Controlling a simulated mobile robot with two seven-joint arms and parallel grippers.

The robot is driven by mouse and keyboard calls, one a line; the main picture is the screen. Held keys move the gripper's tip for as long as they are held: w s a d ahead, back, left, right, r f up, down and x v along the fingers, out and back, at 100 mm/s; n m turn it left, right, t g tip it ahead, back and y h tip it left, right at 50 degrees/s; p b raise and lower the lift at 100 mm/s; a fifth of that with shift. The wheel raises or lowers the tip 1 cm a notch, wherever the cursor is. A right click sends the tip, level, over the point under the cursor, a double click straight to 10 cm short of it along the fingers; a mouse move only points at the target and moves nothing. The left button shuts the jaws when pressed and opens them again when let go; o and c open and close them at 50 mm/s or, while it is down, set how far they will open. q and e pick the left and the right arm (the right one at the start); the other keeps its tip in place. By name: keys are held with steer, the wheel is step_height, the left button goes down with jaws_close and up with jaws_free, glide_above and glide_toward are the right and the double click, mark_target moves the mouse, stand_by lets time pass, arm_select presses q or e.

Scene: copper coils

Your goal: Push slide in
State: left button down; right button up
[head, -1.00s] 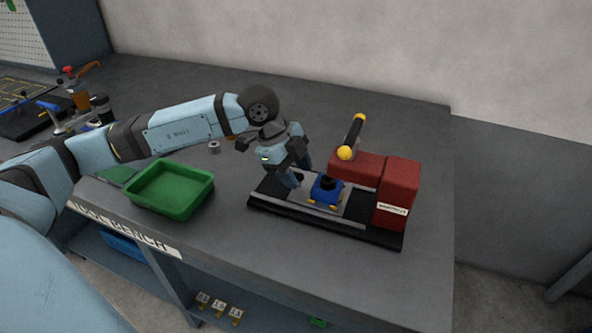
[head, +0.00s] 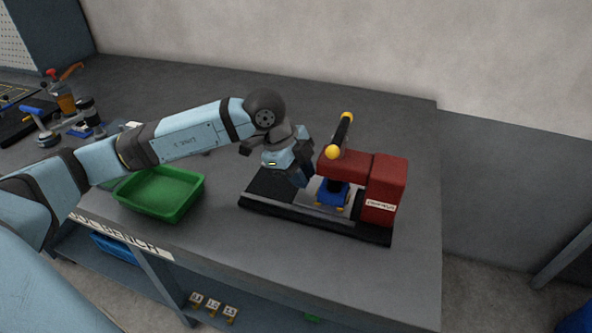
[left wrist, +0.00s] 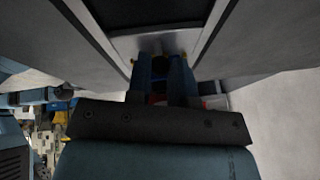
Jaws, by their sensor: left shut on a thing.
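The press (head: 385,188) has a red body and a lever with yellow ends. It stands on a black base (head: 268,207). The slide (head: 312,205) is a light metal plate in this base. A blue block (head: 333,194) with yellow feet sits on the slide, close to the red body and beneath the lever. My left gripper (head: 303,179) is low over the slide, just left of the blue block, and is shut on the slide. In the left wrist view its fingers (left wrist: 164,80) point at the slide, with a dark part between their tips. The exact grip is hidden. My right gripper is not in view.
A green tray (head: 160,192) stands left of the press, under my left arm. Several tools and fixtures (head: 65,120) stand at the back left. The grey bench top (head: 340,105) is clear behind the press, and its right edge is close by.

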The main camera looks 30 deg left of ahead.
arm_select(q)
steer(key=c, duration=1)
jaws_free()
steer(key=shift+w+d, duration=0.1)
steer(key=shift+d, duration=0.2)
steer(key=shift+a+r, duration=0.1)
steer(key=shift+a+r, duration=0.15)
steer(key=shift+r, duration=0.1)
steer(key=p+v, duration=0.2)
steer(key=v, duration=1.1)
